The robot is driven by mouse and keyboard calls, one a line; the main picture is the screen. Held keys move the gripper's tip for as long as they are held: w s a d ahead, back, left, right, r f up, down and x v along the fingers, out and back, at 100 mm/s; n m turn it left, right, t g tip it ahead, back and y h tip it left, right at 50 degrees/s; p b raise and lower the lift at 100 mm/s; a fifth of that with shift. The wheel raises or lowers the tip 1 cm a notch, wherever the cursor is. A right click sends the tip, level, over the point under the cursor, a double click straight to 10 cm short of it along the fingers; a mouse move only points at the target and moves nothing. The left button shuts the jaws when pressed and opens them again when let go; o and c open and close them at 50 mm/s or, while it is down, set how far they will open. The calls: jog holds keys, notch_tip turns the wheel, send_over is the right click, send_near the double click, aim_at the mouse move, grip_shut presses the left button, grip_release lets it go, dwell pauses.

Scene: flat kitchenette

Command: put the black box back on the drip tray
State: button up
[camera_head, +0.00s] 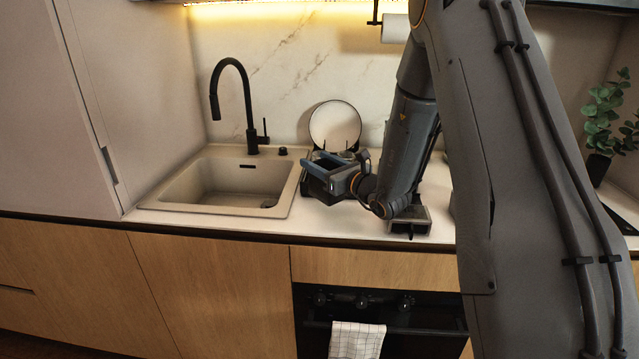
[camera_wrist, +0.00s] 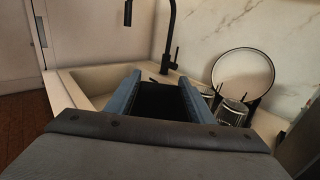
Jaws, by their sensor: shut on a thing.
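The black box (camera_wrist: 160,103) sits between the two blue-grey fingers of my gripper (camera_wrist: 158,97) in the wrist view. In the head view my gripper (camera_head: 332,166) is shut on the box (camera_head: 319,186), just right of the sink and above the worktop. I cannot tell whether the box touches the worktop. A low dark piece with a grey edge (camera_head: 410,222) shows on the worktop below my forearm, near the front edge. It may be the drip tray, but my arm hides much of that area.
The sink (camera_head: 240,184) with a black tap (camera_head: 247,105) lies to the left. A round plate (camera_head: 335,124) stands upright behind my gripper. Glasses (camera_wrist: 232,111) stand near the plate in the wrist view. A potted plant (camera_head: 598,168) is at the right. An oven with a towel (camera_head: 357,340) is below.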

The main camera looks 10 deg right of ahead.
aim_at(319, 180)
jog(key=shift+f+p, duration=0.75)
jog(key=shift+f, duration=2.15)
jog(key=shift+f, duration=0.15)
jog(key=o, duration=1.5)
